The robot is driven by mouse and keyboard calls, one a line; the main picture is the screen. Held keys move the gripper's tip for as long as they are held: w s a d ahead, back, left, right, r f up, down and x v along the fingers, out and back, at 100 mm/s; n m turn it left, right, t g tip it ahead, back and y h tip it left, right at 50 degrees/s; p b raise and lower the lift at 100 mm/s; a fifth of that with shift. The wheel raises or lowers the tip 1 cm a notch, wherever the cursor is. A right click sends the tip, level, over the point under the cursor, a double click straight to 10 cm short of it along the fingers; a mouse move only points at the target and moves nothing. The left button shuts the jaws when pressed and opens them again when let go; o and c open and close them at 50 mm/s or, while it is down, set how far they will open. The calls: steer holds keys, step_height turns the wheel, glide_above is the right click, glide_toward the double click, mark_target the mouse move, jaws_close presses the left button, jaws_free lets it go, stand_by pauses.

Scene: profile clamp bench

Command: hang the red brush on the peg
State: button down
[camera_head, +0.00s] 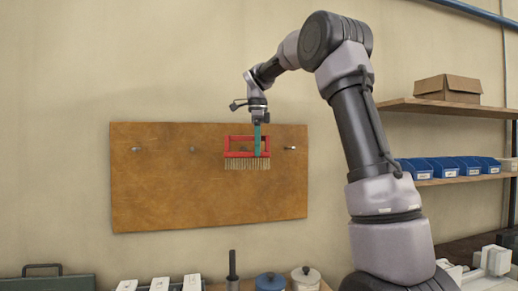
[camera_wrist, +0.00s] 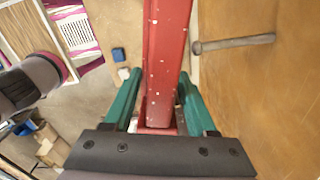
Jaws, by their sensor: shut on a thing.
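The red brush (camera_head: 238,154) is a red frame with an open middle and pale bristles hanging down. My gripper (camera_head: 258,150) has green fingers and comes down from above, shut on the brush right of its middle. In the wrist view the brush's red bar (camera_wrist: 166,50) runs between the two fingers (camera_wrist: 160,78). A metal peg (camera_head: 290,148) sticks out of the brown board to the right of the brush. The wrist view shows a headed peg (camera_wrist: 235,42) beside the red bar, with a gap between them; I cannot tell which peg this is.
The brown board (camera_head: 150,200) on the wall also bears a peg (camera_head: 137,149) at left and a fainter fitting (camera_head: 193,150) nearer the brush. Below are lidded jars (camera_head: 305,278) and a dark upright rod (camera_head: 232,266). Shelves with blue bins (camera_head: 415,168) stand at right.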

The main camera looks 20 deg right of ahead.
steer(key=w, duration=0.4)
steer(key=w+f, duration=0.1)
steer(key=w, duration=0.1)
steer(key=shift+w+f, duration=0.1)
steer(key=shift+w, duration=0.2)
steer(key=shift+w+f, duration=0.2)
steer(key=shift+f, duration=0.1)
stand_by(0.8)
steer(key=shift+c, duration=0.6)
jaws_free()
step_height(320, 180, up, 11)
steer(key=shift+f, duration=0.15)
